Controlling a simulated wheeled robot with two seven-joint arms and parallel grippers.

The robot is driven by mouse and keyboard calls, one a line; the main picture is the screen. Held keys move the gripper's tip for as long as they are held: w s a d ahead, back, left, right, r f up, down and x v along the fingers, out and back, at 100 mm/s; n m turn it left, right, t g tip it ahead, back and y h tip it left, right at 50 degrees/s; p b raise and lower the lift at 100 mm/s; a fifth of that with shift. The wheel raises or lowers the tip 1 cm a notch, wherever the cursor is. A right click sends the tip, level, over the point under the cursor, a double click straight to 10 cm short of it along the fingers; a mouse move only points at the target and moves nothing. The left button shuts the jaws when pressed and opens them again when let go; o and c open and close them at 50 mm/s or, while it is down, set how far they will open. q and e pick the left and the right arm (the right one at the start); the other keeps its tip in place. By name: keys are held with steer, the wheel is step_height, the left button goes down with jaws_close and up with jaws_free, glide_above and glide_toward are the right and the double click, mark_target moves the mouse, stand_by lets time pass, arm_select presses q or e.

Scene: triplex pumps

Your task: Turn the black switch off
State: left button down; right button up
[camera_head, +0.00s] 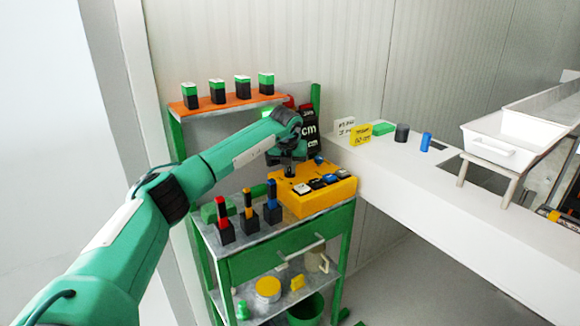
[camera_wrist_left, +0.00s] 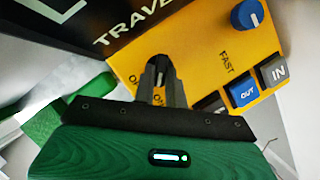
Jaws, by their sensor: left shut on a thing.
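The yellow control box (camera_head: 322,203) sits on top of the green cart, and it also fills the upper right of the left wrist view (camera_wrist_left: 205,58). My left gripper (camera_head: 289,171) is over the box's back left part, pointing down. In the left wrist view the fingertips of my left gripper (camera_wrist_left: 158,72) are together at the box face, beside printed "ON" letters. They are shut on the black switch, which the fingers mostly hide, so its position cannot be told. My right gripper is not in view.
A blue knob (camera_wrist_left: 247,15), a blue OUT button (camera_wrist_left: 243,93) and a grey IN button (camera_wrist_left: 274,71) are on the box near my fingers. A black TRAVEL panel (camera_wrist_left: 85,25) stands beside it.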

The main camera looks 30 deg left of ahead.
arm_select(q)
steer(key=shift+a+m+h, duration=0.1)
steer(key=shift+m+h, duration=0.2)
steer(key=shift+m, duration=0.7)
steer(key=c, duration=1.4)
jaws_free()
steer(key=shift+c, duration=0.2)
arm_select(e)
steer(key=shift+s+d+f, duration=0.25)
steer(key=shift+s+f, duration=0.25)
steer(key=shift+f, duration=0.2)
